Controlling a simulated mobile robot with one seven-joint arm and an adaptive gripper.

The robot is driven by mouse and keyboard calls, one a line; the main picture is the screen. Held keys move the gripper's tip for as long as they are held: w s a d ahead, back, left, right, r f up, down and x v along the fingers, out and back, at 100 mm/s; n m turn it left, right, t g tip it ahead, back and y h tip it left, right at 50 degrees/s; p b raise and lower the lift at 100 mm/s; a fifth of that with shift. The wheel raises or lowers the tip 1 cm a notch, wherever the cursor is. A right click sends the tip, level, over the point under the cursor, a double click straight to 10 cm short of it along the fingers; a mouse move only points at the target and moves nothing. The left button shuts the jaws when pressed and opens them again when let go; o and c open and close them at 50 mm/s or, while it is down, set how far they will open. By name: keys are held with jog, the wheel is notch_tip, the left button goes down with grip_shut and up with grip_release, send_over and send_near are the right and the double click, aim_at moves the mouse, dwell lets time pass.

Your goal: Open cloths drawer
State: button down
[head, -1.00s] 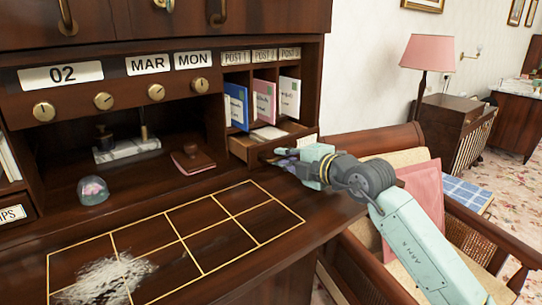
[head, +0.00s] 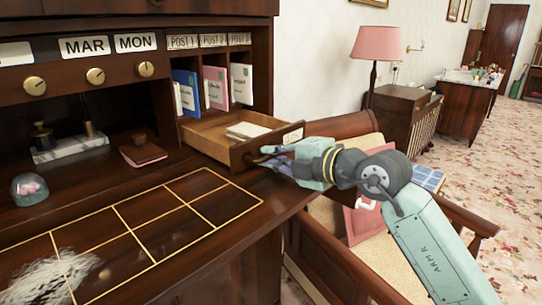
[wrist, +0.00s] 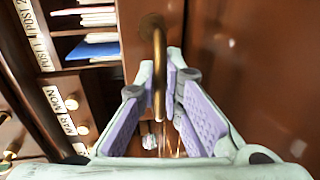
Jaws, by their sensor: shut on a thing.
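The small wooden drawer (head: 222,150) below the post slots stands pulled well out of the desk. Folded white material (head: 247,130) lies inside it. My gripper (head: 264,158) is at the drawer's front and is shut on its brass handle. In the wrist view the handle (wrist: 157,48) runs down between the two purple-padded fingers of my gripper (wrist: 160,90). The label on the drawer front (head: 292,136) is too small to read.
Post slots (head: 208,42) with several envelopes stand above the drawer. A stamp (head: 140,148) and a glass dome (head: 29,188) sit on the desk. Carpet is free at the right.

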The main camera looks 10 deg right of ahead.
jog(key=c, duration=2)
grip_release()
jog(key=v, duration=1.2)
